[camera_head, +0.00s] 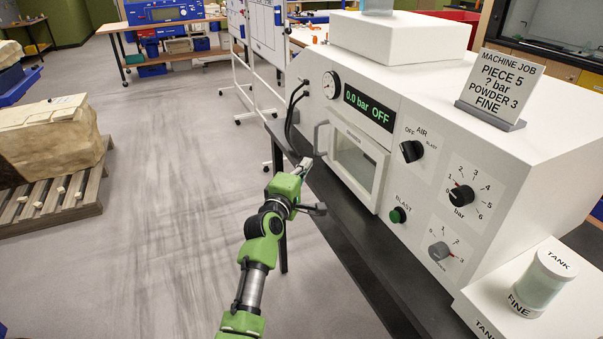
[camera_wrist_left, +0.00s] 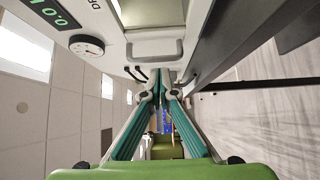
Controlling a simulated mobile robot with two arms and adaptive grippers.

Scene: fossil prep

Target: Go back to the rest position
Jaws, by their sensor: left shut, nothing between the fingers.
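My left gripper (camera_head: 303,166) is in front of the white blasting machine (camera_head: 440,80), close to the handle (camera_head: 320,138) of its small windowed door (camera_head: 353,165). The door looks closed. In the left wrist view my gripper (camera_wrist_left: 162,78) has its fingertips together with nothing between them. The door handle (camera_wrist_left: 155,57) shows just beyond the fingertips there, and I cannot tell whether they touch it. My left arm reaches up from the bottom of the head view. My right gripper is not in view.
The machine stands on a dark bench (camera_head: 385,275); its display (camera_head: 368,108) reads "0.0 bar OFF". A job sign (camera_head: 502,85) stands on top. A jar marked FINE (camera_head: 541,282) is at lower right. A pallet (camera_head: 60,200) with a block is at left. The floor between is clear.

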